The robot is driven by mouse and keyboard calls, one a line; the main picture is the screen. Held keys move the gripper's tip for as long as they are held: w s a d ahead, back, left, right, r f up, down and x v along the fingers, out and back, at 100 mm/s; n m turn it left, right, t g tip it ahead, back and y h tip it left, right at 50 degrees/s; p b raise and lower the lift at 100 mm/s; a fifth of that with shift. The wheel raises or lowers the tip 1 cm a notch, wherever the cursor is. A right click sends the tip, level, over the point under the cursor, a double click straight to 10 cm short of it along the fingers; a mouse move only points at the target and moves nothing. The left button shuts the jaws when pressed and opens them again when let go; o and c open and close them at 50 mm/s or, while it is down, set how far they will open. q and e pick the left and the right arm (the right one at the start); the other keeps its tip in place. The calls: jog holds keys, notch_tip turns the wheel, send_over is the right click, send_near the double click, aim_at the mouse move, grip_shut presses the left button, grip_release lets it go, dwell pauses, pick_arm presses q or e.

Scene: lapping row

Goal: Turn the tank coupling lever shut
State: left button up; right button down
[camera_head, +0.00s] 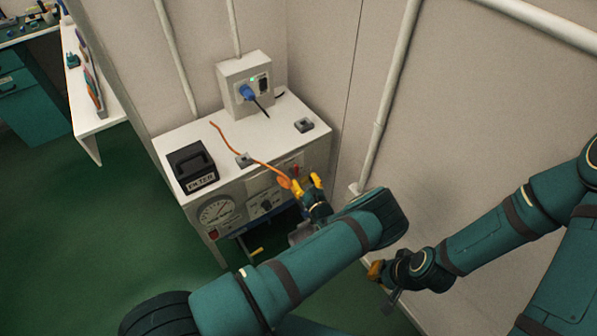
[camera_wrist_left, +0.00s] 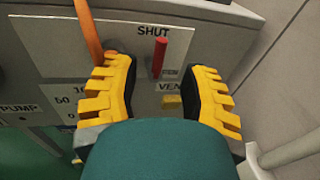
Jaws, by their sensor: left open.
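A red lever (camera_wrist_left: 160,57) stands nearly upright on the grey front panel, just below the word SHUT in the left wrist view. It also shows small in the head view (camera_head: 296,170). My left gripper (camera_head: 307,183) is in front of the panel. Its yellow fingers are open in the left wrist view (camera_wrist_left: 165,95), with the lever between and beyond them; I see no contact. The lever's lower end and part of its label are hard to make out. My right gripper (camera_head: 376,271) hangs low at the right, away from the cabinet; its jaws are unclear.
An orange hose (camera_head: 229,142) crosses the white cabinet top (camera_head: 235,133) and runs down beside the left finger. A black FILTER box (camera_head: 190,165), a gauge (camera_head: 216,211) and a socket box (camera_head: 245,85) are nearby. A wall pipe (camera_head: 386,95) stands right of the cabinet.

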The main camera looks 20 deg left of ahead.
pick_arm(q)
jog(key=v, duration=0.5)
jog(key=shift+s, duration=0.1)
dwell(0.3)
